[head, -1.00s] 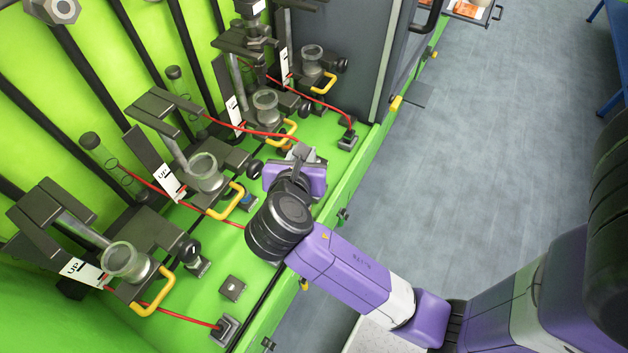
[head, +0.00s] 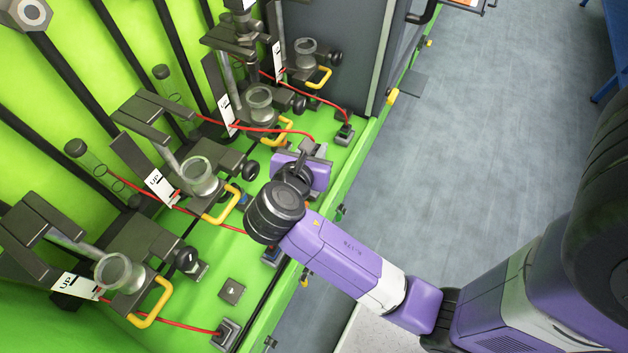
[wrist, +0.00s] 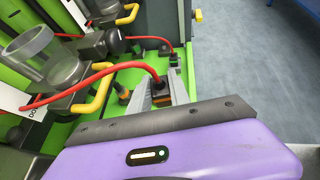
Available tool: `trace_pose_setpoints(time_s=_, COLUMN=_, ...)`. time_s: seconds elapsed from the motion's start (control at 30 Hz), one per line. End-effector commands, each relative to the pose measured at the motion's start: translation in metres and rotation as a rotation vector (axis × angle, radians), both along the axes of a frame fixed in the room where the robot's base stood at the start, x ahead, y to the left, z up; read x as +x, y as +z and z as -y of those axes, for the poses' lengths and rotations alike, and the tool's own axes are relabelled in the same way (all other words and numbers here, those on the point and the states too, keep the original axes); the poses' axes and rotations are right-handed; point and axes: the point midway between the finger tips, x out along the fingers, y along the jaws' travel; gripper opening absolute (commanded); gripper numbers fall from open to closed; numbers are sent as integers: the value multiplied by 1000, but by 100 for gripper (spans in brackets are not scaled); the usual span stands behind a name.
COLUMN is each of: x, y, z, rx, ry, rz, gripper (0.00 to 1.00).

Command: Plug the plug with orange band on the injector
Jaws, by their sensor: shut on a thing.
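My gripper (wrist: 162,92) is shut on a plug (wrist: 160,87) in the wrist view. The plug's dark top has a red cable arching left from it, and an orange band shows low between the fingers. In the head view my gripper (head: 314,150) is above the green bench ledge, and the plug is mostly hidden. Left of the fingers in the wrist view stands a small dark upright part with an orange ring (wrist: 123,96), apart from the plug; I cannot tell if it is the injector. What lies under the held plug is hidden.
Glass cups with yellow handles (head: 222,205) line the bench left of my gripper. Another red-cabled plug sits in a dark block (head: 345,133) farther back, and one (head: 226,333) at the front. Red cables cross the ledge. The grey floor (head: 470,150) at right is clear.

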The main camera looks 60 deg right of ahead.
Motion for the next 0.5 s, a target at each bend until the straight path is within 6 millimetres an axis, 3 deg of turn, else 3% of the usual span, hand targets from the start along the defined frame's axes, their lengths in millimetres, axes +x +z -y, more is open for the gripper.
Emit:
trace_pose_setpoints(time_s=0.1, x=-1, y=-32, z=0, rx=0, ry=1, rz=-5, gripper=0)
trace_pose_setpoints(time_s=0.3, x=0, y=-74, z=0, rx=0, ry=1, rz=-3, gripper=0)
trace_pose_setpoints(time_s=0.5, x=0, y=-91, z=0, rx=0, ry=1, rz=0, gripper=0)
